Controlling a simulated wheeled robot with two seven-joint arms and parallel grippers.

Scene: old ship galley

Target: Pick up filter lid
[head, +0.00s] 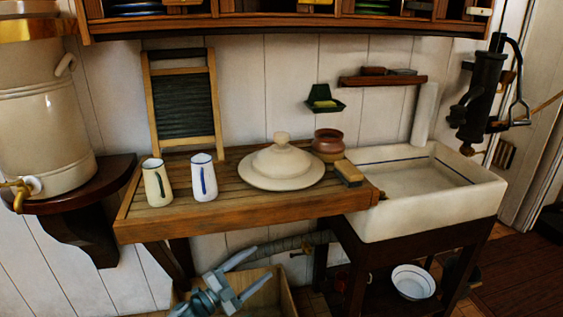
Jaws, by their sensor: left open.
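The filter lid (281,165), a cream round lid with a wide flat rim and a knob on top, lies knob up on the slatted wooden drainboard (160,225). The cream stoneware filter (40,115) with a brass tap stands on a dark shelf at the left; its top is cut off by the frame. My left gripper (257,267) is at the bottom of the view, in front of and lower than the drainboard's front edge. Its two fingers are spread apart with nothing between them. My right gripper is not in view.
A white sink (425,210) adjoins the board. A wooden crate (284,298) is below, near my left gripper.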

